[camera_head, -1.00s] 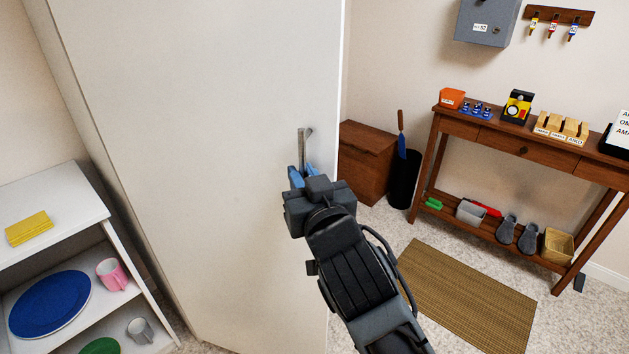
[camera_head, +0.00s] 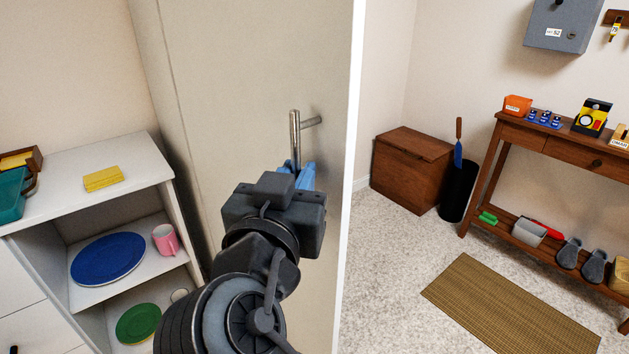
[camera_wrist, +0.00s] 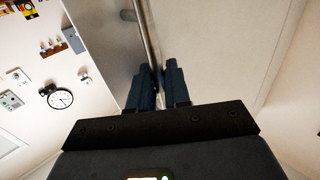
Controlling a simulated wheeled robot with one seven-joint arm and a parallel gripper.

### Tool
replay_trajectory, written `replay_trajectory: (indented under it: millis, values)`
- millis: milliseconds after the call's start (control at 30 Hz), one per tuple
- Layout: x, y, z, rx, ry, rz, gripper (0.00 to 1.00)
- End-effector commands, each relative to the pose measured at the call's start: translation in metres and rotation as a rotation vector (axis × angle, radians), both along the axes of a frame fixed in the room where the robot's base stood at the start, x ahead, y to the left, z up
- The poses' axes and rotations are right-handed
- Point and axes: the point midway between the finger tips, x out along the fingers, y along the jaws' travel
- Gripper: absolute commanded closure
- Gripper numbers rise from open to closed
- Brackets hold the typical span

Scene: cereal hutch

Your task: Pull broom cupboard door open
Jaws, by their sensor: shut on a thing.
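The broom cupboard door (camera_head: 240,90) is a tall, pale, flat panel in the middle of the head view. A bright white vertical edge runs down its right side. Its upright metal bar handle (camera_head: 295,135) stands off the panel near that edge. My gripper (camera_head: 302,176) is shut on the lower part of the bar, with blue fingers around it; my wrist hides the handle's lower end. In the wrist view the handle (camera_wrist: 147,40) runs up from between the fingers of my gripper (camera_wrist: 160,82). I cannot tell how far the door stands open.
A white shelf unit (camera_head: 150,160) with plates and a pink mug (camera_head: 165,239) stands close on the left. On the right are a brown chest (camera_head: 412,165), a black bin (camera_head: 459,192), a wooden console table (camera_head: 545,145) and a woven mat (camera_head: 510,305). Carpet is clear before the chest.

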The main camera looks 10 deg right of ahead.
Motion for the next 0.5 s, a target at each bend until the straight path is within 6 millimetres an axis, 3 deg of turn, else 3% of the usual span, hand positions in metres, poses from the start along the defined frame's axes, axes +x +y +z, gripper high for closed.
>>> replay_trajectory:
  millis: [467, 500]
  values:
    - [-0.0015, 0.0052, -0.0011, -0.001, 0.004, -0.010, 1.00]
    - [-0.0015, 0.0052, -0.0012, -0.001, 0.004, -0.010, 0.81]
